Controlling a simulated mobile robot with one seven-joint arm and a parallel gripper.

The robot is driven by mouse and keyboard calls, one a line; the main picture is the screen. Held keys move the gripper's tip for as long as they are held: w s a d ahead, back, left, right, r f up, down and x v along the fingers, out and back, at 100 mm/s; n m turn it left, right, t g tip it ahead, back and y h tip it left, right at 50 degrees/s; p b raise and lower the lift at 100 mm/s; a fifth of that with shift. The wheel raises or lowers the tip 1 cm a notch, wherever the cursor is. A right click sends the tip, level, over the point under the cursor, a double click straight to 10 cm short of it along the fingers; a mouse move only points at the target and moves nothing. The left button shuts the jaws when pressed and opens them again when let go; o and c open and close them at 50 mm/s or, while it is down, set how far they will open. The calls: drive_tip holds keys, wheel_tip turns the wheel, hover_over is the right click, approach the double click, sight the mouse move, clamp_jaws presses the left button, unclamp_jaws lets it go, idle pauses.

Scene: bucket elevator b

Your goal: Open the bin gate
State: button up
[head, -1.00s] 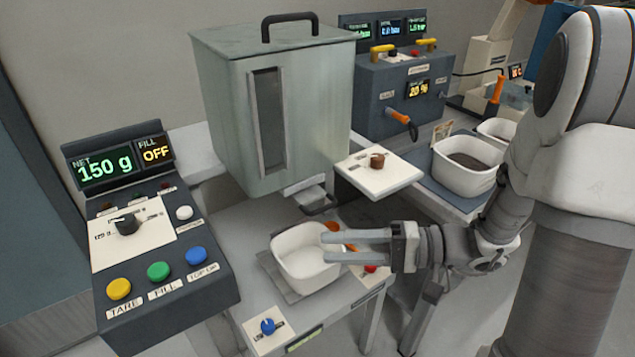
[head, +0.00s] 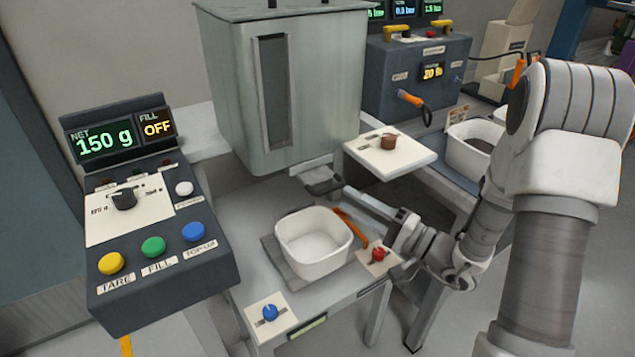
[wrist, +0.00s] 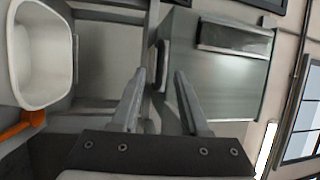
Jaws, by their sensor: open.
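The bin (head: 290,90) is a grey metal hopper with a dark vertical window, and it also shows in the wrist view (wrist: 230,75). A small gate with a dark handle (head: 324,186) sticks out under the bin's lower front edge. The handle also shows in the wrist view (wrist: 162,65), ahead of the fingertips and in line with the gap between them. My gripper (head: 348,192) is just right of the handle in the head view; whether it touches cannot be told. In the wrist view my gripper (wrist: 160,75) is open, with nothing visible gripped.
A white tub (head: 313,245) sits below the gate on the bench, with an orange handle (head: 350,222) beside it. A red knob (head: 379,253) and a blue knob (head: 269,312) are at the front. A white shelf with a brown knob (head: 388,142) juts out above my gripper.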

sight(317, 181)
drive_tip(key=x, duration=0.9)
clamp_jaws()
drive_tip(key=shift+w+r, duration=0.1)
drive_tip(key=shift+r, duration=0.05)
